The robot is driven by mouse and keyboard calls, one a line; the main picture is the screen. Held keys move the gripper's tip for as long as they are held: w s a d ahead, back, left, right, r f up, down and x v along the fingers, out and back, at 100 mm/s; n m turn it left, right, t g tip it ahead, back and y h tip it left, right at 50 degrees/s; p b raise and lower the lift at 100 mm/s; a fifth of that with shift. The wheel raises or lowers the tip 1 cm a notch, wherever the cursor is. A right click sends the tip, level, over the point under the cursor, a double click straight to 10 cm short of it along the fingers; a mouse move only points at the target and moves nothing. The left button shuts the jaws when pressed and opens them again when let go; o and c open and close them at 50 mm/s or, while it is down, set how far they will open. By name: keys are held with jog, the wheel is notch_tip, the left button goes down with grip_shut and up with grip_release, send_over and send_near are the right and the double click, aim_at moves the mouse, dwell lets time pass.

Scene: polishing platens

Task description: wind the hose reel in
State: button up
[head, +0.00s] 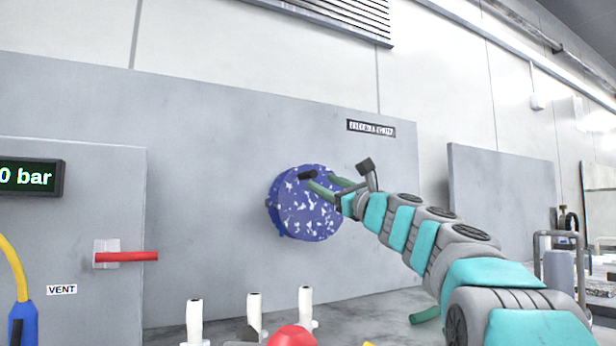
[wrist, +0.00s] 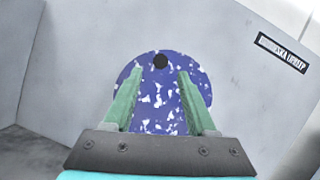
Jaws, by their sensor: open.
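The hose reel (head: 305,215) is a blue disc with white speckles, mounted on a grey panel. It also shows in the wrist view (wrist: 160,108), straight ahead between my fingers. A dark crank knob (head: 307,175) stands out near its upper rim; in the wrist view the round black knob (wrist: 160,61) lies beyond the fingertips, near the disc's top. My gripper (head: 324,183) has green fingers and is in front of the upper right part of the reel. In the wrist view my gripper (wrist: 160,78) is open, with nothing between the fingers. I cannot tell whether a fingertip touches the reel.
A dark label (head: 371,128) is on the panel above right of the reel. A red lever (head: 126,257) sticks out at left, above a VENT label (head: 62,290). Several white-topped posts (head: 254,312) and a red rounded object (head: 292,337) stand below the reel.

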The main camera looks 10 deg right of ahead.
aim_at(308, 175)
jog(key=shift+p+x, duration=1.15)
jog(key=shift+x, duration=2.4)
grip_shut()
